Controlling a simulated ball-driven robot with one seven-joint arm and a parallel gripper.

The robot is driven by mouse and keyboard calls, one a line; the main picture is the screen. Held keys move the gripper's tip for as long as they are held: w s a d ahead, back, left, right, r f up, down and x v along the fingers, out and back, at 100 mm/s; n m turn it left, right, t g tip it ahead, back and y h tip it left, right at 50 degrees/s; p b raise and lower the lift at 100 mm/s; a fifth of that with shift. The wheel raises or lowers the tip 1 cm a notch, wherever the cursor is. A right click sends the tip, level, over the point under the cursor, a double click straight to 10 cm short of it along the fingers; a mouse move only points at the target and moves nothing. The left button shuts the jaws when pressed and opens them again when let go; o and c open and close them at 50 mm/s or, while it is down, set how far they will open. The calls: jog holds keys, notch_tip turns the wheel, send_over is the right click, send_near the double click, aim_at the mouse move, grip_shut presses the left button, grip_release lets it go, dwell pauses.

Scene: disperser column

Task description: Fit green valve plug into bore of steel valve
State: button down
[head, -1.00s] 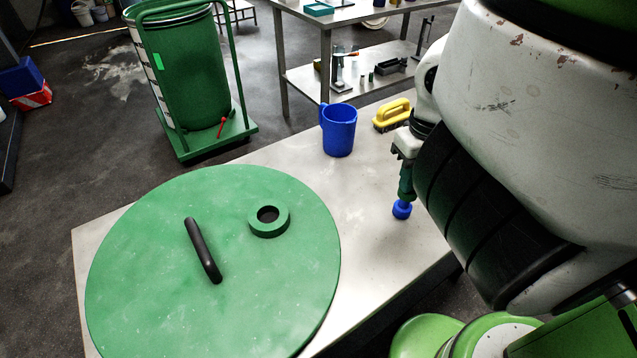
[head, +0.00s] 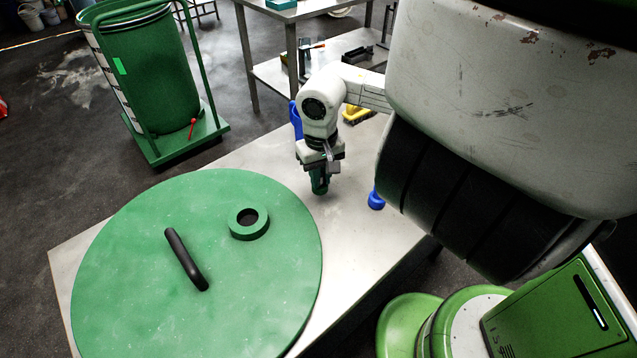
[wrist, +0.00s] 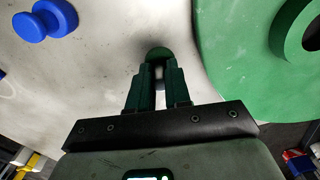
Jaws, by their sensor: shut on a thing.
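My gripper (head: 320,188) hangs above the pale table, between the blue knob-shaped piece and the large green disc. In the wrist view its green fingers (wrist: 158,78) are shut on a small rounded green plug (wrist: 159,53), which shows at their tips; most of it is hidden. A green ring (head: 262,232) with a dark bore sits on the disc, left of my gripper and apart from it. The ring shows partly at the wrist view's right edge (wrist: 287,40). It looks green, not steel.
The large green disc (head: 120,260) bears a black handle (head: 186,260). The blue knob piece (head: 376,199) stands on the table (head: 345,230). Bare table lies between gripper and disc.

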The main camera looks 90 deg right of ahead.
jog(key=shift+w+d+f, duration=0.1)
jog(key=shift+w+f, duration=0.2)
jog(key=shift+f, duration=0.05)
jog(key=shift+s+f+p, duration=0.1)
jog(key=shift+f+p, duration=0.3)
jog(key=shift+f, duration=1.1)
jog(key=shift+f+b, duration=0.2)
jog(key=shift+b, duration=0.15)
jog(key=c, duration=1.1)
grip_release()
jog(key=shift+r, duration=0.1)
